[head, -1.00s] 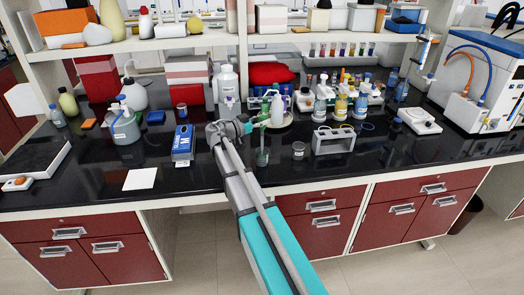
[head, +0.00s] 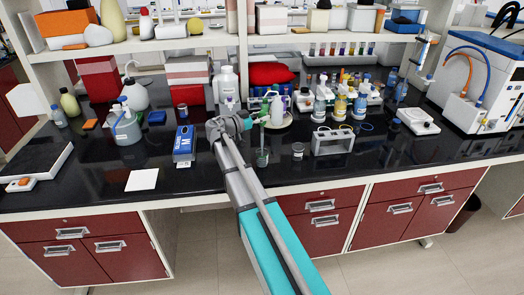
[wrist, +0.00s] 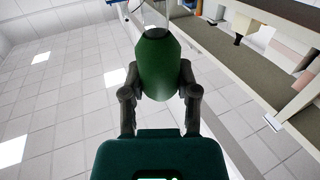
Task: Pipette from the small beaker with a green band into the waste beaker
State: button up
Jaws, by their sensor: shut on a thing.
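My gripper (head: 250,122) is shut on the green bulb of a pipette, which fills the space between the fingers in the wrist view (wrist: 158,68). The pipette (head: 262,133) hangs roughly upright over the black bench in the head view. Its lower end is at or just above a small clear beaker (head: 262,158); I cannot tell whether the tip is inside. A second small beaker (head: 298,150) stands apart to the right. The bands and labels on both beakers are too small to read, so I cannot tell which has the green band.
A grey rack (head: 333,140) stands right of the beakers, with several reagent bottles (head: 340,108) behind. A white bottle (head: 226,88) stands behind my gripper and a blue box (head: 184,142) to its left. The front bench strip is mostly clear.

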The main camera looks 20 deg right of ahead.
jog(key=shift+r+p, duration=3.5)
jog(key=shift+r, duration=0.2)
jog(key=s+d+r+p, duration=0.1)
jog(key=s+d, duration=0.2)
jog(key=d, duration=1.2)
jog(key=shift+d+r, duration=0.25)
jog(key=shift+d, duration=0.15)
jog(key=shift+f, duration=0.15)
jog(key=shift+f+b, duration=2.15)
jog(key=shift+f, duration=0.1)
jog(key=shift+f+b, duration=0.4)
